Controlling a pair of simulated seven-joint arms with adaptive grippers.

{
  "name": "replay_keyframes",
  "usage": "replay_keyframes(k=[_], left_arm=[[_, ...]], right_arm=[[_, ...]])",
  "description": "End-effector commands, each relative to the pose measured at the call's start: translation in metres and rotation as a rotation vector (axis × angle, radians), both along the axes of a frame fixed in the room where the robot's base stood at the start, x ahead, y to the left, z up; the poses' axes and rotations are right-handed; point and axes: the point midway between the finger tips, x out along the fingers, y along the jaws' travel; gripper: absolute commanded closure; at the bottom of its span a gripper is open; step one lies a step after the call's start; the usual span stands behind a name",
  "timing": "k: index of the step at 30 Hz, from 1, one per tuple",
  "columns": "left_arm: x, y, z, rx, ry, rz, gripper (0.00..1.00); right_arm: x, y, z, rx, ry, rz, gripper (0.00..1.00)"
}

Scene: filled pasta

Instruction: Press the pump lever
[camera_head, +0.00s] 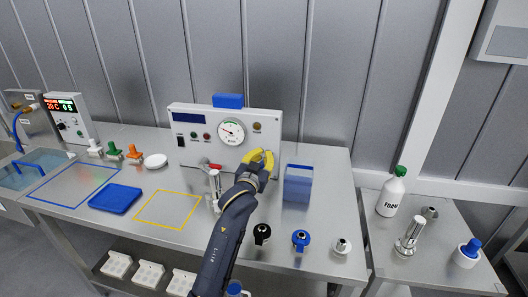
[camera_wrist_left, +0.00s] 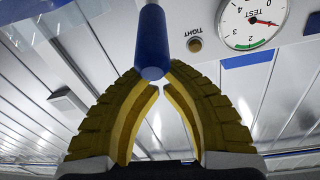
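My left gripper (camera_head: 262,159), with yellow fingers, is in front of the grey panel box (camera_head: 266,147), at its lower right. In the left wrist view, a blue cylindrical handle (camera_wrist_left: 152,45) comes down from the top edge, its rounded end at the tips of my left gripper (camera_wrist_left: 160,75). It looks like the pump lever. The handle covers part of the fingertips, so I cannot tell whether they grip it or only touch it. In the head view the handle is hidden by my gripper or too small to make out. My right gripper is not in view.
The panel has a round gauge (camera_head: 231,132). A silver fitting with a red handle (camera_head: 214,180) stands left of my arm. A clear blue container (camera_head: 298,185) is close on the right. Several small fittings stand at the front. A blue tray (camera_head: 116,199) lies left; the yellow-outlined area (camera_head: 168,208) is empty.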

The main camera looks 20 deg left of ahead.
Motion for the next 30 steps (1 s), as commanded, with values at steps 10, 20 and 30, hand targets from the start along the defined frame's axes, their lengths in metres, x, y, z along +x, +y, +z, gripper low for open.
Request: replay_keyframes(k=[10,20,30], left_arm=[[-0.002,0.001,-0.005,0.0,-0.001,0.0,1.0],[-0.004,0.001,-0.008,0.0,0.0,0.0,1.0],[-0.009,0.001,-0.017,0.0,0.0,0.0,1.0]], right_arm=[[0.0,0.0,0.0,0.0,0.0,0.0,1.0],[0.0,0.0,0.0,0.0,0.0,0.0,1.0],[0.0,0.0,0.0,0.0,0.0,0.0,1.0]])
